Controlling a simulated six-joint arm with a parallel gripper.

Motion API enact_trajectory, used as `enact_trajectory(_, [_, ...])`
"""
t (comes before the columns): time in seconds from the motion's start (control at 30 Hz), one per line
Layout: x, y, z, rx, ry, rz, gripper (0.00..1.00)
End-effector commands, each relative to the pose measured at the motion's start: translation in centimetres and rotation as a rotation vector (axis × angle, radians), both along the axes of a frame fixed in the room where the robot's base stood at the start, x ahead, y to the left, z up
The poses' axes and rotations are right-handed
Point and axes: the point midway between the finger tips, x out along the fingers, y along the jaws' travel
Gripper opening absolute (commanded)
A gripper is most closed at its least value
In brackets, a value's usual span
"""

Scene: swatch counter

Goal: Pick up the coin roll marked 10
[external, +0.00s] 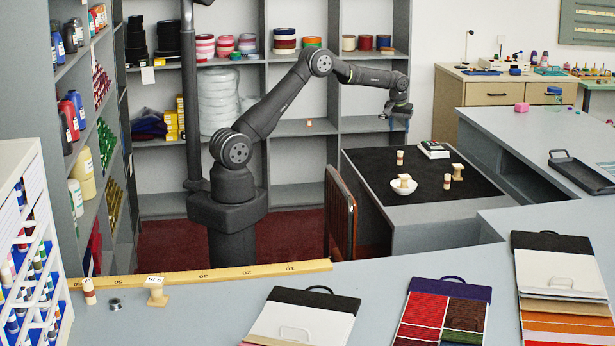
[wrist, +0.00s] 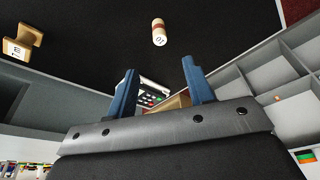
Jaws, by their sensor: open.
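The coin roll marked 10 (wrist: 159,33) is a pale cylinder with a brown band; its number reads in the wrist view. It appears to be the roll (external: 400,157) standing upright on the black mat (external: 375,165) in the external view. My gripper (external: 396,116) hangs above the mat, well clear of this roll. In the wrist view my gripper (wrist: 160,82) has its blue fingers apart with nothing held, and the roll shows beyond them. A similar roll (external: 447,181) stands further right on the mat; its number is not readable.
A calculator (external: 435,150) is at the back. A chair (external: 341,212) stands at the desk's left. Another roll (external: 89,291) is on the front counter.

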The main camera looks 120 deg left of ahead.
Motion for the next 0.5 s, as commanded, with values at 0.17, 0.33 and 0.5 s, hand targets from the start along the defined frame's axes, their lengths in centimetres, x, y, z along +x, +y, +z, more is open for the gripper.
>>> enact_trajectory(0.17, [-0.2,1.0,-4.1,-0.003,0.002,0.000,0.48])
enact_trajectory(0.33, [-0.4,1.9,-7.3,-0.002,0.001,-0.001,0.48])
enact_trajectory(0.5, [-0.5,2.5,-9.0,0.000,0.000,-0.001,0.48])
